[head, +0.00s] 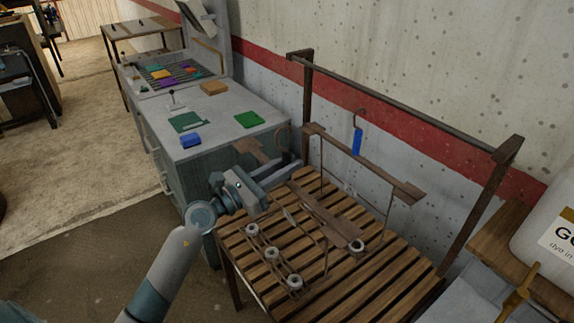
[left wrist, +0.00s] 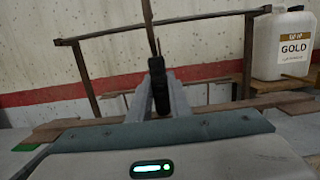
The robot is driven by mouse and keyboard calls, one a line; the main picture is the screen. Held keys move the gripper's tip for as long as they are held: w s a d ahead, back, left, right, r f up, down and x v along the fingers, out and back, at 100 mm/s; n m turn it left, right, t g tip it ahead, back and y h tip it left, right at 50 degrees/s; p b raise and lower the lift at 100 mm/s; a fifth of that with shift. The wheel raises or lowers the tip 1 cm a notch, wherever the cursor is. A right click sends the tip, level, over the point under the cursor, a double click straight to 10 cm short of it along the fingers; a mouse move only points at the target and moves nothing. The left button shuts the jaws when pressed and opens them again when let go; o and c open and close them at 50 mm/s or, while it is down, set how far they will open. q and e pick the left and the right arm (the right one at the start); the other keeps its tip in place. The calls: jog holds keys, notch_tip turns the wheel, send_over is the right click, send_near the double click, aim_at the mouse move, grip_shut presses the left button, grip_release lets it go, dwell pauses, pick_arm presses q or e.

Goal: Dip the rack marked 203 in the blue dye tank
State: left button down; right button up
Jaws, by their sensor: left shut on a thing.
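My left gripper (head: 268,178) comes in from the left over the slatted table. It is shut on the dark upright stem (left wrist: 157,75) of a hanging rack, which shows between the fingers in the left wrist view. The rack's wooden bar (head: 325,217) runs on both sides of the gripper, with its far end (head: 248,149) by the grey cabinet. Thin wires and small pale rings (head: 272,253) show below the bar; I cannot tell whether they touch the slats. A second rack with a blue tag (head: 357,141) hangs from the rail. No number is readable, and no blue dye tank shows.
The metal rail (head: 400,103) stands behind the slatted table (head: 385,275). A white jug labelled GOLD (head: 550,240) is on a wooden shelf at the right. The grey cabinet (head: 225,115) at the left carries coloured pieces and a lever. Open floor lies at the front left.

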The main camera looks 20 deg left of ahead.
pick_arm(q)
jog(key=shift+s+a+r, duration=0.1)
jog(key=shift+s, duration=0.05)
dwell(0.4)
jog(key=r+b+v, duration=0.1)
jog(key=v, duration=0.7)
jog(key=shift+s+a+r+b, duration=0.15)
jog(key=shift+s+a+b, duration=0.1)
jog(key=shift+s+b, duration=0.15)
dwell(0.4)
jog(key=shift+w, duration=0.1)
jog(key=c, duration=2.4)
grip_release()
jog(key=shift+c, duration=0.2)
grip_shut()
